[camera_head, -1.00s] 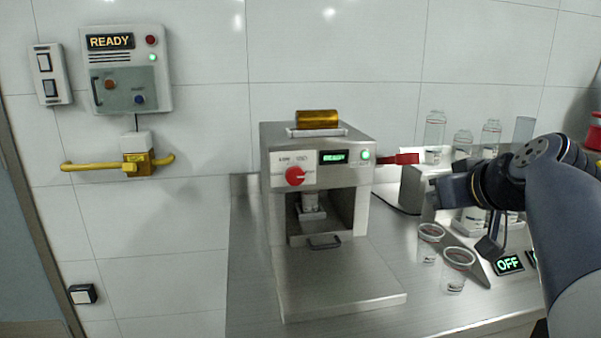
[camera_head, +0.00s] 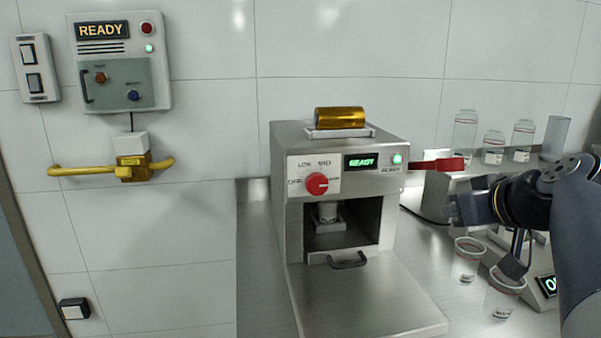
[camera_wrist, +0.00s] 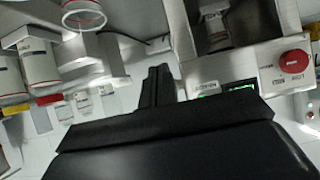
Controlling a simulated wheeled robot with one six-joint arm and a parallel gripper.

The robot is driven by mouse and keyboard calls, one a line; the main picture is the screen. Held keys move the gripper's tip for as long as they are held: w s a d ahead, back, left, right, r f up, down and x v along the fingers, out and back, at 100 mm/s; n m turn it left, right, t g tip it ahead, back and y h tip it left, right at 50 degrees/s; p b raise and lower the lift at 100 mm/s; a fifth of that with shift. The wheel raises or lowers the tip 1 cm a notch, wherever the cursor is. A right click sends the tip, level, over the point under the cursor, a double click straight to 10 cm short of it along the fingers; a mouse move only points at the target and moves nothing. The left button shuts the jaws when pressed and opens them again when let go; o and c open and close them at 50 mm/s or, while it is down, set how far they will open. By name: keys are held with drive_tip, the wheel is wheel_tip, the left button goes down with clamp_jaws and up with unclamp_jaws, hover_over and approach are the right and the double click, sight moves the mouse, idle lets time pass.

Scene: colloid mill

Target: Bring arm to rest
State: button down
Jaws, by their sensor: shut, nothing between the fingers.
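My arm is bent at the right of the head view, with my gripper (camera_head: 455,208) pointing left, shut and empty. It is right of the steel mill (camera_head: 290,220), near the mill's red lever handle (camera_head: 437,165). In the wrist view my gripper's fingers (camera_wrist: 157,85) are together, with the mill's front (camera_wrist: 240,62) to their right. The mill carries a red knob (camera_head: 317,183), a green READY display (camera_head: 361,162) and a lit green lamp (camera_head: 397,158). A gold cylinder (camera_head: 340,118) lies on its top. From the picture I cannot tell whether my gripper touches anything.
Clear cups (camera_head: 468,260) stand on the counter below my gripper. Glass jars (camera_head: 465,132) stand behind it. A wall panel reading READY (camera_head: 120,60), a yellow pipe with a valve (camera_head: 110,168) and wall switches (camera_head: 34,68) are at left. The counter before the mill is clear.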

wheel_tip(320, 180, up, 4)
drive_tip(key=p, duration=0.5)
drive_tip(key=shift+w+g, duration=0.1)
drive_tip(key=shift+g, duration=0.3)
drive_tip(key=shift+f, duration=0.2)
